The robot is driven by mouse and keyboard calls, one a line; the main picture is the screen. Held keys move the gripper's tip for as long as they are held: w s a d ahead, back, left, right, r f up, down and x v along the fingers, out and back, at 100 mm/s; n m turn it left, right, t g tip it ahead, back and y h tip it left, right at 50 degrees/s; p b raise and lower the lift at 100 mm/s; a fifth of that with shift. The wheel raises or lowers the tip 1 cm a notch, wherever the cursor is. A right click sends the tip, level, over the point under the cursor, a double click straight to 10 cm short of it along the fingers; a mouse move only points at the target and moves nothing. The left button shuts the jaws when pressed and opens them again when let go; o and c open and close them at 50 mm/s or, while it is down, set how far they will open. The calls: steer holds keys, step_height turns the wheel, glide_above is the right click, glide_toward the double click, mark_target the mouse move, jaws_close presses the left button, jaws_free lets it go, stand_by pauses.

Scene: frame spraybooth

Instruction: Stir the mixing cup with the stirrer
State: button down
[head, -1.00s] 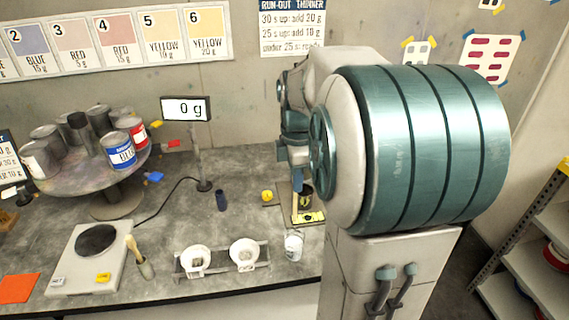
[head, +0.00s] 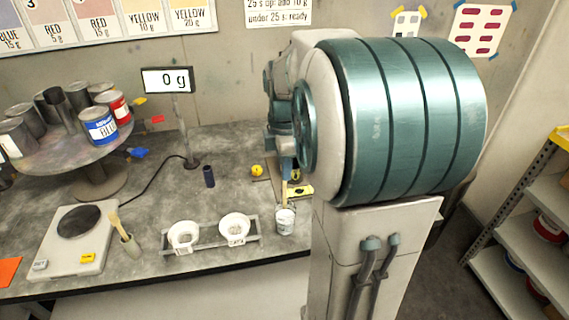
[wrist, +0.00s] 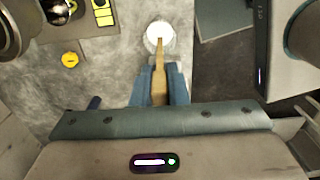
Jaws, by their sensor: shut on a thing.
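My gripper (wrist: 159,84) is shut on a flat wooden stirrer (wrist: 158,72), which points away from the jaws in the wrist view. The mixing cup (wrist: 157,31), round with a white inside, lies at the stirrer's far end. In the head view the small whitish cup (head: 285,223) stands on the bench right of the cup rack, and the stirrer (head: 284,196) comes down to its mouth from my gripper (head: 286,178). I cannot tell how far the tip is inside the cup. My arm hides part of the bench behind.
A rack (head: 210,237) with two white filter cups stands just left of the mixing cup. A dark blue cylinder (head: 209,177) and a yellow round item (head: 257,171) stand behind.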

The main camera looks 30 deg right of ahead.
steer(key=shift+f+b, duration=2.55)
steer(key=shift+f, duration=1.2)
steer(key=shift+d, duration=0.1)
